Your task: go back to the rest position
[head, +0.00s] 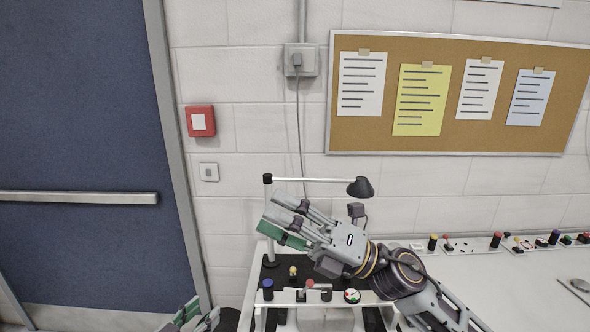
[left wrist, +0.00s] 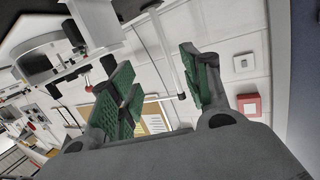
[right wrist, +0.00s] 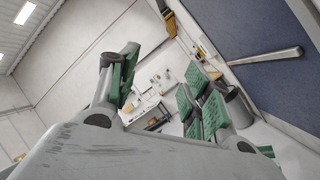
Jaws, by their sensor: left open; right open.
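My right gripper (head: 277,218) is in the middle of the head view, above a small bench fixture, with its fingers pointing left and its arm coming in from the lower right. It is open and nothing shows between its green-padded fingers in the right wrist view (right wrist: 160,65). My left gripper (head: 187,314) is at the bottom edge of the head view, left of the fixture, and mostly cut off. In the left wrist view (left wrist: 157,68) its fingers are apart and empty.
A desk lamp (head: 361,187) on a white arm stands behind my right gripper. A white bench (head: 500,277) with several small coloured parts along its back runs to the right. A blue door (head: 80,120), a red wall box (head: 200,121) and a cork board (head: 450,140) are behind.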

